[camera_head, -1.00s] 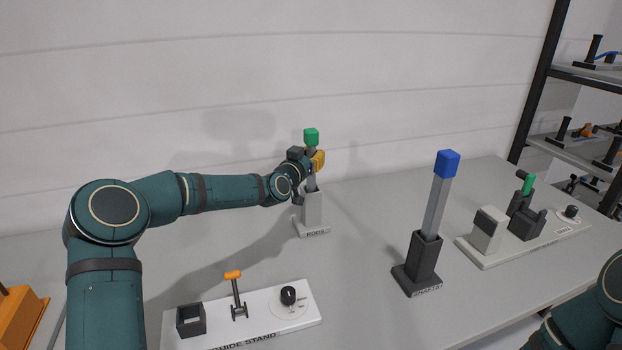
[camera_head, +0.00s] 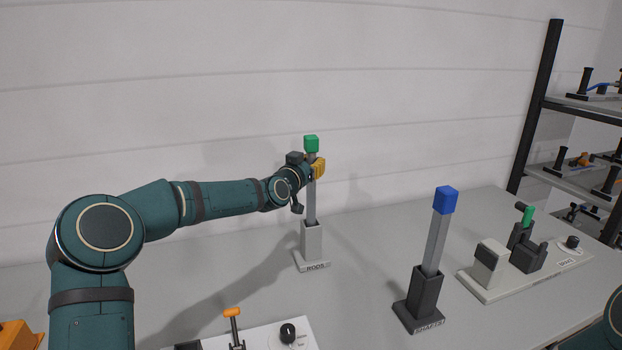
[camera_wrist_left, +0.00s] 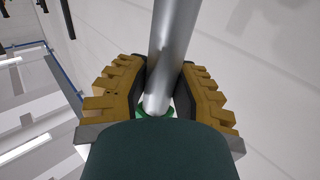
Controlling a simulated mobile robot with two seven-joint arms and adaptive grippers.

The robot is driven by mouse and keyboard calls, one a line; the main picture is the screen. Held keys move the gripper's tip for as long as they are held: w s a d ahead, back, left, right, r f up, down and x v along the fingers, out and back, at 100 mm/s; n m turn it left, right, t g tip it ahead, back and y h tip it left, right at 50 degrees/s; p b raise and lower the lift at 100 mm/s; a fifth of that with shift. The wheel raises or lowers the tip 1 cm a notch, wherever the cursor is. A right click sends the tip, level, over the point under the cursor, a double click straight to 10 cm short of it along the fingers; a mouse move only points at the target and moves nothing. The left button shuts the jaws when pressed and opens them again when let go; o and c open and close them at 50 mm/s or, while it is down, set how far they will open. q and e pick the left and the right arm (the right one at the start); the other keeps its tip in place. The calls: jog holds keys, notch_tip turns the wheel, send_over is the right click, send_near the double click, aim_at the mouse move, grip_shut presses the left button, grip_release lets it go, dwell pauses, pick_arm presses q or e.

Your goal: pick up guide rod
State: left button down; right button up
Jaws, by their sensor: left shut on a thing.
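The guide rod is a grey bar (camera_head: 311,203) with a green cap (camera_head: 311,143). It stands upright over the light grey RODS holder (camera_head: 312,242). Its lower end meets the holder's top; I cannot tell how much of it is inside. My left gripper (camera_head: 316,168), with yellow fingers, is shut on the rod just below the cap. In the left wrist view the bar (camera_wrist_left: 174,50) runs between both fingers (camera_wrist_left: 160,92), and a bit of green cap shows behind my wrist. My right gripper is out of view.
A dark SHAFTS holder (camera_head: 424,293) with a blue-capped bar (camera_head: 445,200) stands to the right. A white fixture plate (camera_head: 483,290) lies beyond it. The guide stand (camera_head: 306,334) is at the front, partly cut off. A shelf rack (camera_head: 575,110) stands far right.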

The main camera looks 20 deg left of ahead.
aim_at(311, 136)
pick_arm(q)
notch_tip(311, 136, up, 10)
jog(key=shift+r+p, duration=0.1)
jog(key=shift+p, duration=0.65)
